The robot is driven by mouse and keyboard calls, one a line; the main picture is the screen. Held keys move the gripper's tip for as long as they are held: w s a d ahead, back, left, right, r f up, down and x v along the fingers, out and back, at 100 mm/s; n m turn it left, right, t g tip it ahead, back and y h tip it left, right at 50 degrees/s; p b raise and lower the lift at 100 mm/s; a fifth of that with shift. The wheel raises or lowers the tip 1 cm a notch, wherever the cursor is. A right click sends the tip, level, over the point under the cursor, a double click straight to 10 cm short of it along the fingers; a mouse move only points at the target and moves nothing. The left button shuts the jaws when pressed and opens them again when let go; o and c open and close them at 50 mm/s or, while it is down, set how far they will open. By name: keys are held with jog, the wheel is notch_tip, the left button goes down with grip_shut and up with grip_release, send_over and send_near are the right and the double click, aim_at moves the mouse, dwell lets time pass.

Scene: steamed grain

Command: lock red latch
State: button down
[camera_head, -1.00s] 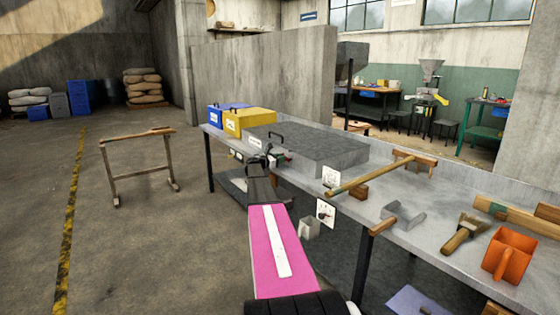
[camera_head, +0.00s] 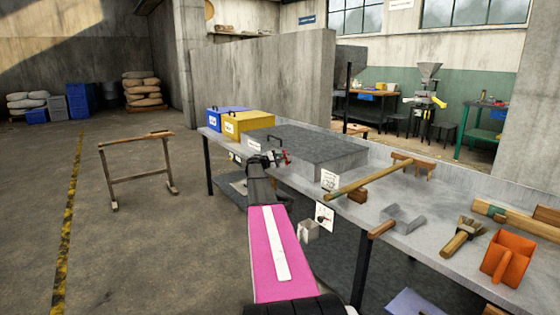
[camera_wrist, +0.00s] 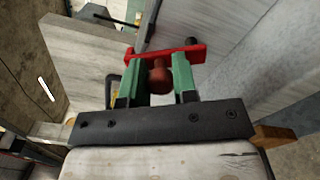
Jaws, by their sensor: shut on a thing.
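The red latch (camera_wrist: 190,50) shows in the wrist view as a red bar across the tips of my gripper (camera_wrist: 157,66), with a darker red-brown knob (camera_wrist: 160,78) between the two green fingers. My gripper is shut on the latch at this knob. In the head view my gripper (camera_head: 279,159) is at the front side of a grey lidded box (camera_head: 315,150) on the bench, and a small bit of red shows there. My own arm and the fingers hide most of the latch, and I cannot tell its exact angle to the box.
The long grey bench (camera_head: 430,235) holds a blue box (camera_head: 215,117) and a yellow box (camera_head: 250,123) behind my gripper. A wooden-handled tool (camera_head: 370,180), a brush (camera_head: 463,236) and an orange scoop (camera_head: 508,258) lie to the right. A wooden stand (camera_head: 138,170) is on the open floor left.

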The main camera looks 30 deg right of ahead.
jog(key=m, duration=0.2)
jog(key=s+m, duration=0.1)
jog(key=m, duration=0.2)
jog(key=shift+s+r+m, duration=0.1)
jog(key=shift+s+m, duration=0.3)
dwell(0.4)
jog(key=c, duration=0.9)
grip_release()
jog(key=shift+a, duration=0.1)
jog(key=a, duration=1)
jog(key=shift+s+a, duration=0.3)
jog(key=shift+s, duration=0.15)
